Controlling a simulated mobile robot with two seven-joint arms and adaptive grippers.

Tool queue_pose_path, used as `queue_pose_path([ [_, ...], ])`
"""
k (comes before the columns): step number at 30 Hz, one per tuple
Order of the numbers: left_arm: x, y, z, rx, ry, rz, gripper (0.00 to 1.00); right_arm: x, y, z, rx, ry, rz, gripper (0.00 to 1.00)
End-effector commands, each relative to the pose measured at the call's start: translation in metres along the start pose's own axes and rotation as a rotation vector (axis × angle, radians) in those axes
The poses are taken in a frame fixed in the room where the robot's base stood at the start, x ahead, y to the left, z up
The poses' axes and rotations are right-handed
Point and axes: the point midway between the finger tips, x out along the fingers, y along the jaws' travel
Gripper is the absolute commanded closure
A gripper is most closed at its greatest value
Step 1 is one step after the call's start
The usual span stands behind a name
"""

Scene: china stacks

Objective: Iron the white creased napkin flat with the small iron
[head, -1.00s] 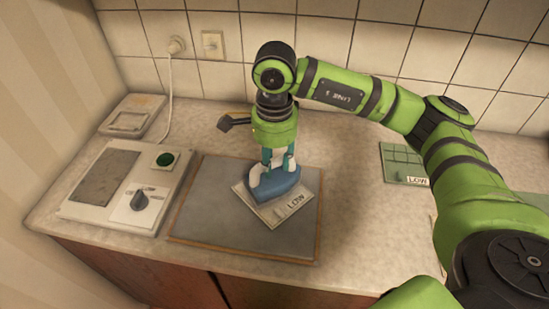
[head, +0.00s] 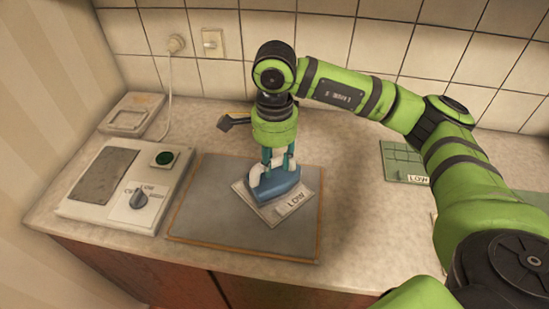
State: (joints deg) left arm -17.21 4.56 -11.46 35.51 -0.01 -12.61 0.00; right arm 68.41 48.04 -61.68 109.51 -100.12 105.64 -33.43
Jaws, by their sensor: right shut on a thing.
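The white napkin (head: 268,213) lies on the grey ironing mat (head: 205,222), turned at an angle, with a tag reading LOW at its right. The small blue iron (head: 277,186) rests on the napkin and covers its middle and far part. My right gripper (head: 277,165) points down from above and is shut on the iron's white handle. I cannot tell how creased the cloth is under the iron. My left gripper is not in view.
A control box (head: 128,187) with a dial and green button stands left of the mat. Behind it is a pale tray-like stand (head: 132,115). A green folded cloth (head: 401,160) with a LOW tag lies at the right. The tiled wall (head: 135,50) bounds the back.

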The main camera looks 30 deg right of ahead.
Motion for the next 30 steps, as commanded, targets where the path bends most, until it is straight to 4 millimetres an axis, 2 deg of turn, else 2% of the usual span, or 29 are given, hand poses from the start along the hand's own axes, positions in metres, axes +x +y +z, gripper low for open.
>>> queue_pose_path([
  [21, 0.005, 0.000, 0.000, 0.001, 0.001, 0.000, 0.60, 0.003, -0.001, -0.001, 0.001, -0.002, -0.005, 0.98],
  [30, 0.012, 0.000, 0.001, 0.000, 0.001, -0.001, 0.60, 0.004, -0.004, -0.014, 0.004, 0.000, -0.005, 0.98],
])
